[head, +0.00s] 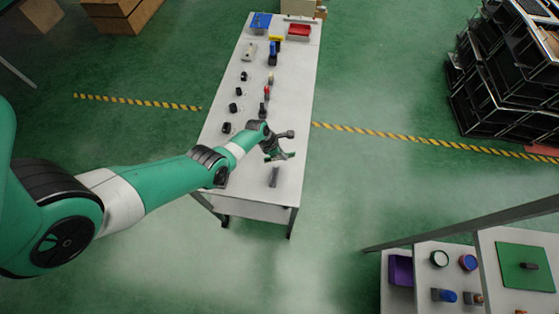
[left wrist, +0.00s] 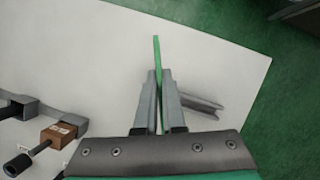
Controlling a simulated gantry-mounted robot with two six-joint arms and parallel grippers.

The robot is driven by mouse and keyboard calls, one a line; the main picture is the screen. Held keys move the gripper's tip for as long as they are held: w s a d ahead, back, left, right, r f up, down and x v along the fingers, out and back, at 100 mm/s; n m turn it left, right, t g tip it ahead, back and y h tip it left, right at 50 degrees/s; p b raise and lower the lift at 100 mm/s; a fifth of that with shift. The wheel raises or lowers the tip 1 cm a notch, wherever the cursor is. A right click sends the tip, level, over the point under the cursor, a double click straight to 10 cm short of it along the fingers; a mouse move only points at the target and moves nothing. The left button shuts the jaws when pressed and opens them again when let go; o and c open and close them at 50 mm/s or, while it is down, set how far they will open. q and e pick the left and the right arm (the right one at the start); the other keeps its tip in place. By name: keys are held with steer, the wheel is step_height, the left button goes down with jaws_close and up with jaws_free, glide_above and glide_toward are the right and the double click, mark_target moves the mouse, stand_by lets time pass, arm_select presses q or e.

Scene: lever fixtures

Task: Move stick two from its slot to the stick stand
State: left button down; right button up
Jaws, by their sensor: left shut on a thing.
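My left gripper (head: 280,155) is over the near end of the long white table. In the left wrist view its two grey fingers (left wrist: 160,95) are shut on a thin green stick (left wrist: 157,55), which sticks out past the fingertips. A grey channel-shaped piece (head: 273,177) lies on the table just nearer than the gripper; it also shows in the left wrist view (left wrist: 203,100), right of the fingers and partly hidden by them. I cannot tell for certain whether it is the stick stand. My right gripper is in neither view.
The white table (head: 230,195) carries several small black fixtures (head: 226,127) along its left side. A brown block with a black-knobbed lever (left wrist: 57,133) is left of the gripper. A red tray (head: 299,30) and blue tray (head: 261,22) stand at the far end. The near tabletop is mostly bare.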

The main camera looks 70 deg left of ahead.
mark_target(279, 159)
arm_select(q)
steer(key=shift+s+a+f, duration=0.1)
steer(key=shift+s+f, duration=0.1)
steer(key=shift+f, duration=0.1)
steer(key=shift+s+f, duration=0.15)
steer(key=shift+f, duration=0.1)
steer(key=shift+s+a+f+b, duration=0.1)
steer(key=shift+s+f+b, duration=0.05)
steer(key=shift+f+b, duration=0.85)
steer(key=shift+s+f+b, duration=0.1)
steer(key=shift+f+b, duration=0.9)
steer(key=c, duration=1)
jaws_free()
steer(key=shift+r+p, duration=0.35)
steer(key=shift+r, duration=0.05)
steer(key=p+v, duration=1.2)
steer(key=p, duration=0.1)
steer(key=shift+f, duration=0.1)
